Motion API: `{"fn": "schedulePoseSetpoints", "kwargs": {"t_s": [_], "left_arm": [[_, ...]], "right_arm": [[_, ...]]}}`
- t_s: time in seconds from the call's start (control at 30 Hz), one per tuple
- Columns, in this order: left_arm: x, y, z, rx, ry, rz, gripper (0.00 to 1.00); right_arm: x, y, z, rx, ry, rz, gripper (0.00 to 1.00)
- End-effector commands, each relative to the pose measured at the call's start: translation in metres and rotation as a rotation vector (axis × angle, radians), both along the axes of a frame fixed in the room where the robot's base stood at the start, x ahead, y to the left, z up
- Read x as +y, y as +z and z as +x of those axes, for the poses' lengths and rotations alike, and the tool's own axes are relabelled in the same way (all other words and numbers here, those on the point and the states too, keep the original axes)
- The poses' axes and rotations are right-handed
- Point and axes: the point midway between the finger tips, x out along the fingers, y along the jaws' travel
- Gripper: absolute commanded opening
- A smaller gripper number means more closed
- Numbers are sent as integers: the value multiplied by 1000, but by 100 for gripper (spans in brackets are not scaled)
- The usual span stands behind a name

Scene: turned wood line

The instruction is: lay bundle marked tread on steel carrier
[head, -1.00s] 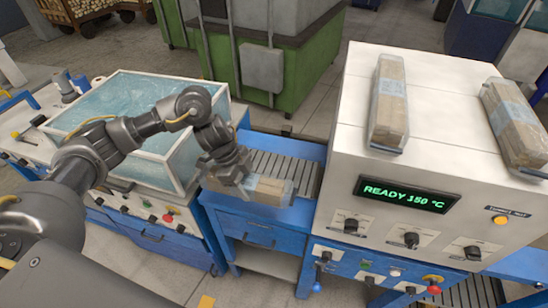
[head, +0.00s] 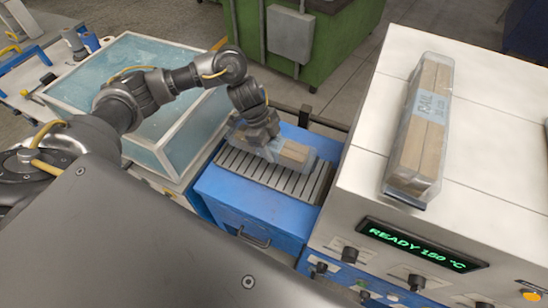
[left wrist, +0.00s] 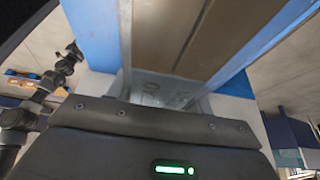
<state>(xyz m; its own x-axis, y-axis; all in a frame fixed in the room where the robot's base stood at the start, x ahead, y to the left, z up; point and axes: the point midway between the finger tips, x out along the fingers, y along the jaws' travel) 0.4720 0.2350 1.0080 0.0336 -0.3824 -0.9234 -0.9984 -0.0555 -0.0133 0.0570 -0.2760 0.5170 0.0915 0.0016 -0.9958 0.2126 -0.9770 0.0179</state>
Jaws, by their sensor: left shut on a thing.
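My left gripper (head: 266,143) is shut on a clear-wrapped bundle of wood pieces (head: 295,152) and points down over the far part of the slatted metal bed (head: 268,177) on the blue cabinet. I cannot tell whether the bundle touches the slats or hangs just above them. In the left wrist view the bundle's brown wood (left wrist: 195,30) and clear wrap show close up beyond the gripper body; its label cannot be read. I take the slatted bed for the steel carrier. My right gripper is out of view.
A white oven (head: 362,205) showing READY 150 °C stands to the right. On its top lies another wrapped bundle (head: 420,130), labelled RAIL. A white-framed tank with a pale blue surface (head: 150,80) stands left. A green machine (head: 340,40) is behind.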

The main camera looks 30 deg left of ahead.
Motion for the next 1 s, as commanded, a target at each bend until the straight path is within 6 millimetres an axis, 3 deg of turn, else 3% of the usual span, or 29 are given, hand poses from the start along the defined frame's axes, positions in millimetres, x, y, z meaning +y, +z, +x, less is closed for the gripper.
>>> {"fn": "schedulePoseSetpoints", "kwargs": {"t_s": [0.1,0.2,0.4,0.5,0.63,0.8,1.0], "left_arm": [[0,-19,4,5,4,1,17],[-1,-29,6,4,3,0,17],[0,-36,6,3,2,0,17],[0,-50,5,6,4,2,17],[0,-65,6,4,3,0,17],[0,-70,6,1,2,0,17],[0,-71,6,2,1,0,17]], "right_arm": [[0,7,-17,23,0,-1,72],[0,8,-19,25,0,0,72],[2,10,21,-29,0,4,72],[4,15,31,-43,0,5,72],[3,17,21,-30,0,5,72],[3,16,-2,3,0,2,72],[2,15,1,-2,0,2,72]]}}
